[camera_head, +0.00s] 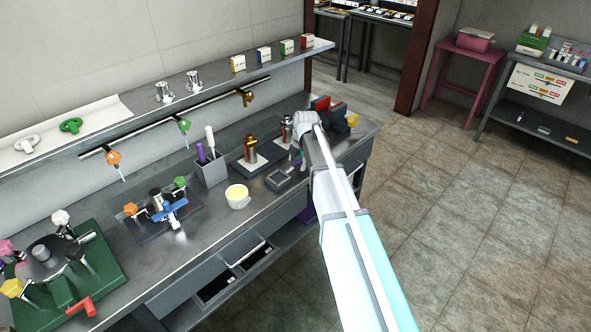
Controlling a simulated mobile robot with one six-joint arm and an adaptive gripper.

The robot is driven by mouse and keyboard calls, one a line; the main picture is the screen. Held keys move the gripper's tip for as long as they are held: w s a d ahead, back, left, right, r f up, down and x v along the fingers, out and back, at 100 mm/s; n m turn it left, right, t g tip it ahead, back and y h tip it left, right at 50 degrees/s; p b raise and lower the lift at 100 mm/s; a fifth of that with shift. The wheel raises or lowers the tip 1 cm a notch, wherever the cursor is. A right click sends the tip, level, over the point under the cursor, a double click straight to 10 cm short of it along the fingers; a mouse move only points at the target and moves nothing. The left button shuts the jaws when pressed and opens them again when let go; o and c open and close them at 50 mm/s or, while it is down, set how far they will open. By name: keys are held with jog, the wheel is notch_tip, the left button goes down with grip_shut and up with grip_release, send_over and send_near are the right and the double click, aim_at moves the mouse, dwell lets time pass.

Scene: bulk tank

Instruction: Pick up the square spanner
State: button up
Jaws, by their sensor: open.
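I cannot tell for sure which object is the square spanner. Several handled tools hang from the rail under the shelf: an orange-headed one (113,158), a green-headed one (184,126) and a brass-coloured one (247,97). My gripper (297,160) points down over the right part of the workbench (222,218), above and beside a small grey square tray (283,180). My wrist and arm hide much of it. It is open, and I see nothing held in it.
A white cup (237,196), a grey holder (210,171) with upright handles, and a valve assembly (168,209) stand on the bench. A green-based fixture (68,270) is at left. The tiled floor (470,220) at right is clear.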

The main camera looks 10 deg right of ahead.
jog(key=shift+c, duration=0.2)
grip_shut()
dwell(0.3)
